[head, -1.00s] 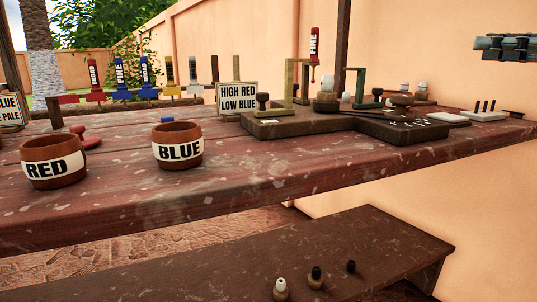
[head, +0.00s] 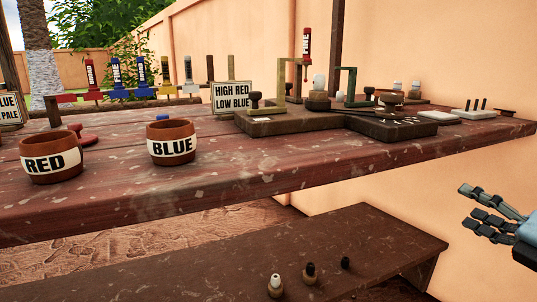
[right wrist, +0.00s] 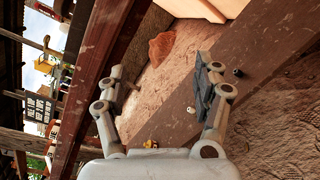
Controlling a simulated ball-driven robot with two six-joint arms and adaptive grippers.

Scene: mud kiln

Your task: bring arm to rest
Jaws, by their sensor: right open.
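My right gripper (head: 491,214) is at the right edge of the head view, in front of the orange wall and to the right of the table's front edge. Its two fingers are spread and nothing is between them. In the right wrist view the same gripper (right wrist: 162,92) shows its fingers wide apart, with the low bench and the ground beyond them. My left gripper is in neither view.
A wooden table (head: 250,183) carries a RED pot (head: 52,158), a BLUE pot (head: 172,142), a sign (head: 232,97) and stone slabs with small stands. A low bench (head: 200,262) below holds three small stoppered pieces. Space before the right wall is clear.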

